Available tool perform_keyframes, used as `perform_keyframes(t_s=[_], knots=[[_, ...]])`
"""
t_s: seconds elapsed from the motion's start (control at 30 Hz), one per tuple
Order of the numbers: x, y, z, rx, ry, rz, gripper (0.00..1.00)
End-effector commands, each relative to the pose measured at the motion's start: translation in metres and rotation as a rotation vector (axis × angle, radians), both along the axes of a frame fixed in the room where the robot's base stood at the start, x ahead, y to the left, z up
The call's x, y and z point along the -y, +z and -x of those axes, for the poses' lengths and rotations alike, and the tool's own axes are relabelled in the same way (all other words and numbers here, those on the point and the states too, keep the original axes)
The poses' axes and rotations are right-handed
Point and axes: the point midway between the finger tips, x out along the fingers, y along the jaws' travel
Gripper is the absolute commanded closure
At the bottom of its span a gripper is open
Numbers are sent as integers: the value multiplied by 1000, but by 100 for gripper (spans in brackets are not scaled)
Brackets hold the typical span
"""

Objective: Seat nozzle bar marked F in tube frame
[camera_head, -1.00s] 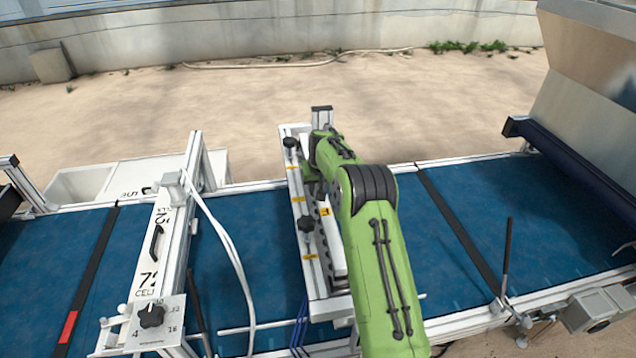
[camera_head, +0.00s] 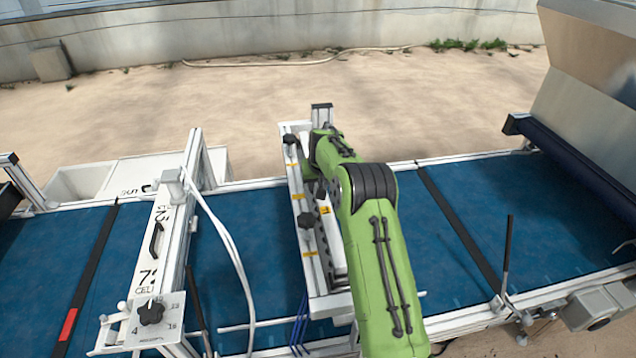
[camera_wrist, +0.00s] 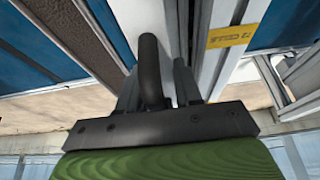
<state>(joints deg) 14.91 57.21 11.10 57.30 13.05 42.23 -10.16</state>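The tube frame (camera_head: 313,258) is a long pale frame across the blue belt, with black knobs on its left rail (camera_head: 306,221). A pale bar with a row of nozzles lies along its right side, and a yellow label (camera_head: 325,210) shows beside them; its letter is too small to read surely. My arm covers part of it. My gripper (camera_wrist: 157,85) is over the frame, mostly hidden in the head view. In the wrist view a dark curved handle (camera_wrist: 150,65) stands between its two grey fingers. Whether they press on it is unclear. Full seating of the bar cannot be seen.
A white crossbeam marked 72 (camera_head: 148,262) stands left, with a pale hose (camera_head: 228,245) beside it. A black upright lever (camera_head: 507,255) and a metal hopper (camera_head: 590,70) are on the right.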

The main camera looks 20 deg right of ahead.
Motion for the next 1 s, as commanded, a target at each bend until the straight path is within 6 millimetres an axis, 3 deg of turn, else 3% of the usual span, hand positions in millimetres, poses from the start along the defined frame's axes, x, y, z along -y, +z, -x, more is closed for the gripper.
perform_keyframes(t_s=[0.03, 0.17, 0.47, 0.57, 1.0], knots=[[0, 1, 0, 1, 0, 0, 58], [0, 1, 0, 0, 0, 0, 38], [0, 1, 2, -3, 0, -1, 38], [-1, 15, 6, 0, 1, 0, 38], [-10, 124, 51, 2, 0, 1, 38]])
